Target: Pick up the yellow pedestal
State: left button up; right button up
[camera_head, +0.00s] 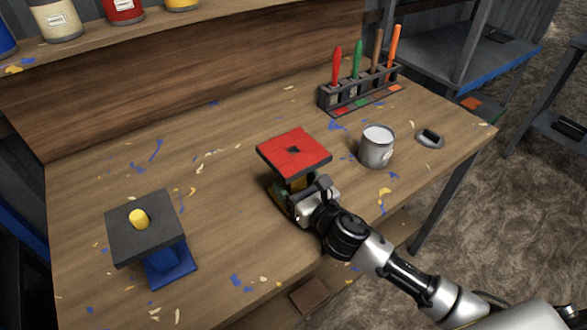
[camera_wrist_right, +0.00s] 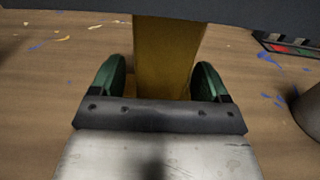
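The yellow pedestal has a yellow stem (camera_head: 299,183) under a square red top plate (camera_head: 293,151) with a dark hole in its middle. It stands upright on the workbench. In the right wrist view the yellow stem (camera_wrist_right: 165,60) rises between my two green finger pads. My right gripper (camera_wrist_right: 160,80) is around the stem, with a small gap at the left pad; contact at the right pad is unclear. In the head view my right gripper (camera_head: 299,195) is under the red plate, partly hidden by it. The pedestal's base is mostly hidden. My left gripper is not in view.
A blue pedestal (camera_head: 170,265) with a dark top plate and a yellow peg (camera_head: 139,217) stands at the left. A metal can (camera_head: 376,148) is right of the yellow pedestal. A tool rack (camera_head: 360,92) stands behind. The paint-flecked workbench (camera_head: 225,200) is clear between the pedestals.

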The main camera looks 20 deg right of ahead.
jog(key=c, duration=1.2)
jog(key=shift+r, duration=0.1)
jog(key=shift+c, duration=0.9)
jog(key=shift+r, duration=0.1)
